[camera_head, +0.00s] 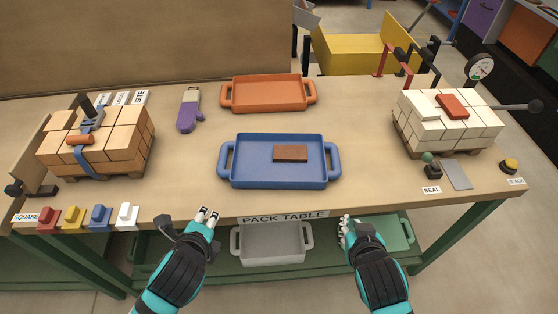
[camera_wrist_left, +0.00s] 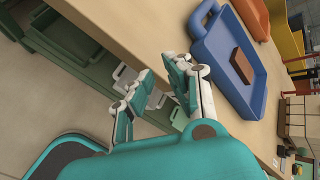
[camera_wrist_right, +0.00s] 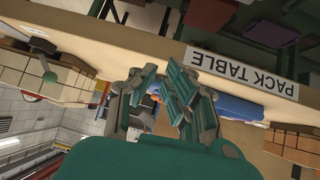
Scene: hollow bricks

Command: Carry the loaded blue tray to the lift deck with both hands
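The blue tray (camera_head: 240,178) lies flat in the middle of the pack table, with a handle at its left and right ends. One brown brick (camera_head: 290,153) lies in it. My left gripper (camera_head: 207,216) is at the table's front edge, in front of and left of the tray, apart from it. It is open and empty; the left wrist view shows its fingers (camera_wrist_left: 160,78) apart, with the tray (camera_wrist_left: 215,60) beyond them. My right gripper (camera_head: 345,225) is at the front edge, in front of the tray's right end. Its fingers (camera_wrist_right: 155,80) are apart and empty.
An orange tray (camera_head: 265,92) lies behind the blue one. A purple mitt (camera_head: 188,112) is behind left. Strapped bricks (camera_head: 120,140) stand left, pale bricks (camera_head: 455,132) right. Coloured blocks (camera_head: 73,216) line the front left edge. A grey tray (camera_head: 270,245) sits below. Table between tray and front edge is clear.

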